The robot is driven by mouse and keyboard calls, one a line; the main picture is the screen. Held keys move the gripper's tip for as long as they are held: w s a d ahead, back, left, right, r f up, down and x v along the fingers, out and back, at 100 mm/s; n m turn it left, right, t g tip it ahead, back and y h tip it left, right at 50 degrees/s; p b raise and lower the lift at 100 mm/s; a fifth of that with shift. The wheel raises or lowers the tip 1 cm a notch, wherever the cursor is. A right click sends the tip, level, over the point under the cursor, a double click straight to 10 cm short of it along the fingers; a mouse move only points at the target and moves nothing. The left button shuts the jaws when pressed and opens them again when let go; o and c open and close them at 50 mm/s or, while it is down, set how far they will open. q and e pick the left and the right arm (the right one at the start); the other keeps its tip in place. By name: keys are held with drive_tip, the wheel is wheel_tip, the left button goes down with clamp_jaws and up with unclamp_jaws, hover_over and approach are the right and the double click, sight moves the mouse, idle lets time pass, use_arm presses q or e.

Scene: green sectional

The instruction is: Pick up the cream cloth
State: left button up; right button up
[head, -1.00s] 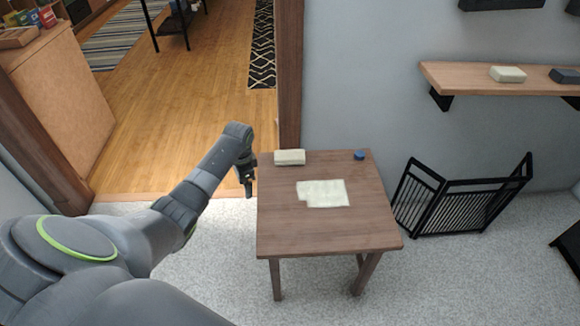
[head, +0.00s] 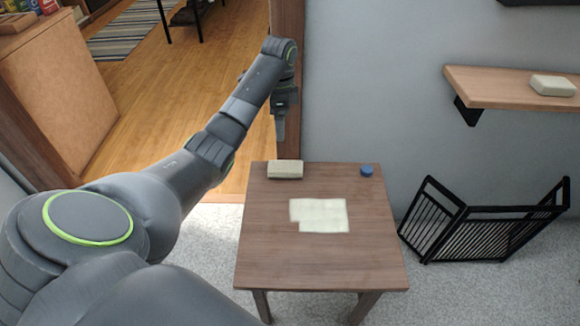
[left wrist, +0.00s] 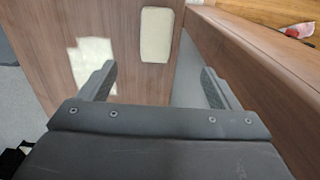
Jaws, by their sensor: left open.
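The cream cloth (head: 320,215) lies flat on the middle of the small wooden table (head: 265,255). In the left wrist view the cloth (left wrist: 92,58) shows at the left, partly behind a finger. My left gripper (head: 280,125) is raised above and behind the table's far left corner, apart from the cloth. In the left wrist view its two fingers (left wrist: 160,85) are wide apart with nothing between them. My right gripper is in neither view.
A cream block (head: 285,169) sits at the table's far left edge, and it also shows in the left wrist view (left wrist: 156,34). A small blue object (head: 367,170) is at the far right. A wall shelf (head: 505,92) and a black folding gate (head: 490,230) stand right.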

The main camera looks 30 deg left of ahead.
use_arm(q)
drive_tip(key=b, duration=0.4)
hover_over(280, 166)
drive_tip(key=f, duration=1.1)
drive_tip(key=shift+w+d+f, duration=0.1)
drive_tip(key=shift+w+f, duration=0.15)
drive_tip(key=shift+s+f+b, duration=0.25)
drive_tip(key=shift+f+b, duration=0.15)
drive_tip(key=shift+f, duration=0.8)
wheel_tip(280, 166, down, 2)
drive_tip(key=shift+f+b, duration=0.1)
drive_tip(key=shift+b, duration=0.2)
drive_tip(key=shift+f, duration=0.15)
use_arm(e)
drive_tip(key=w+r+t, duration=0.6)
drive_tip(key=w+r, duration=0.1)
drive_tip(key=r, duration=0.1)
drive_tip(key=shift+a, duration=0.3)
use_arm(q)
drive_tip(key=shift+c, duration=0.3)
drive_tip(key=c, duration=1)
